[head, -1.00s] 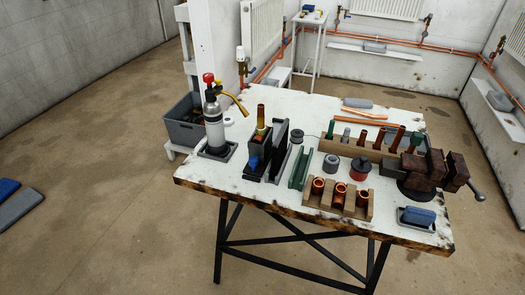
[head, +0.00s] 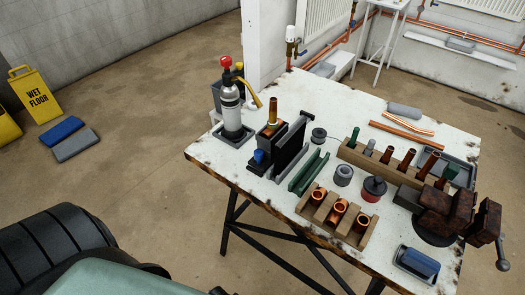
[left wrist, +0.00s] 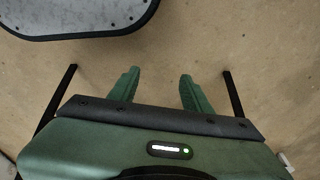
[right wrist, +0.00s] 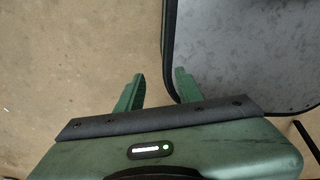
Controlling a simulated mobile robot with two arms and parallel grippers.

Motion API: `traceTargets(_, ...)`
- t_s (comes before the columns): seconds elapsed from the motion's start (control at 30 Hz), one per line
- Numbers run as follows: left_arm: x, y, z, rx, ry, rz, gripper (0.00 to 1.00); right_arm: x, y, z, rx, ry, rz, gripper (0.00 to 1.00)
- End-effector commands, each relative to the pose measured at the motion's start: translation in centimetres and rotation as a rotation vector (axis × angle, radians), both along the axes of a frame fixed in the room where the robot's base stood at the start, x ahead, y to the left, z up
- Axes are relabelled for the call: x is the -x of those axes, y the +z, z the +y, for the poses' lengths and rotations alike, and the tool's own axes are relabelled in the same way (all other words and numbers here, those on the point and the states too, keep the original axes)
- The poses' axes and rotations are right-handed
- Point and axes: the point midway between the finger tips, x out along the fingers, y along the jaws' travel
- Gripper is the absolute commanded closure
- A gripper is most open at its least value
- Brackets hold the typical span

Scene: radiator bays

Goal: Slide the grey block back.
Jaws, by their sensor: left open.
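I cannot tell for sure which thing is the grey block. A dark grey rectangular block (head: 408,198) sits on the workbench (head: 228,170) beside the rusty vise (head: 447,213). A grey slab (head: 76,145) also lies flat on the floor at the left, next to a blue slab (head: 62,130). My left gripper (left wrist: 158,76) is open and empty above bare floor in the left wrist view. My right gripper (right wrist: 159,74) has its fingers apart and empty in the right wrist view. Neither gripper shows in the head view.
On the bench stand a pump bottle (head: 230,105), a wooden holder with copper fittings (head: 318,208), a green channel (head: 308,172) and a blue sponge-like block (head: 418,262). A yellow wet-floor sign (head: 34,97) stands at the far left.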

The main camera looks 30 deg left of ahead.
Motion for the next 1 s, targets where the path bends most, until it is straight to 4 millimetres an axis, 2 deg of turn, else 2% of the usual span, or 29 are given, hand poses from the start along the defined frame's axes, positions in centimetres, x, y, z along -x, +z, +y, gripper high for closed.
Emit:
traceTargets(0.03, -1.0, 1.9, -0.1, 0.002, 0.002, -0.013, 0.52, -0.1, 0.5, -0.1, 0.001, 0.0, -0.001, 0.64)
traceTargets(0.17, -3.6, 7.3, -0.5, 0.004, 0.007, -0.037, 0.52, -0.5, 1.4, -0.3, 0.004, 0.001, -0.006, 0.64)
traceTargets(0.2, -4.3, 9.3, -0.5, 0.004, 0.009, -0.044, 0.52, -0.6, 1.8, -0.4, 0.005, 0.002, -0.007, 0.64)
traceTargets(0.37, -6.4, 16.9, -0.3, 0.002, 0.019, -0.085, 0.52, -0.7, 2.8, -0.7, 0.007, 0.001, -0.009, 0.64)
traceTargets(0.57, -8.2, 24.9, 1.4, -0.018, 0.042, -0.168, 0.52, -0.7, 3.8, -0.8, 0.009, 0.0, -0.009, 0.64)
traceTargets(0.7, -10.5, 30.8, 4.2, -0.045, 0.067, -0.304, 0.52, -0.7, 4.6, -0.9, 0.01, -0.001, -0.01, 0.64)
traceTargets(0.8, -12.6, 33.2, 6.2, -0.052, 0.081, -0.42, 0.52, -0.8, 4.8, -1.0, 0.012, 0.0, -0.011, 0.64)
traceTargets(1.0, -17.3, 36.7, 9.6, -0.018, 0.072, -0.654, 0.52, -0.8, 5.0, -1.1, 0.012, 0.0, -0.011, 0.64)
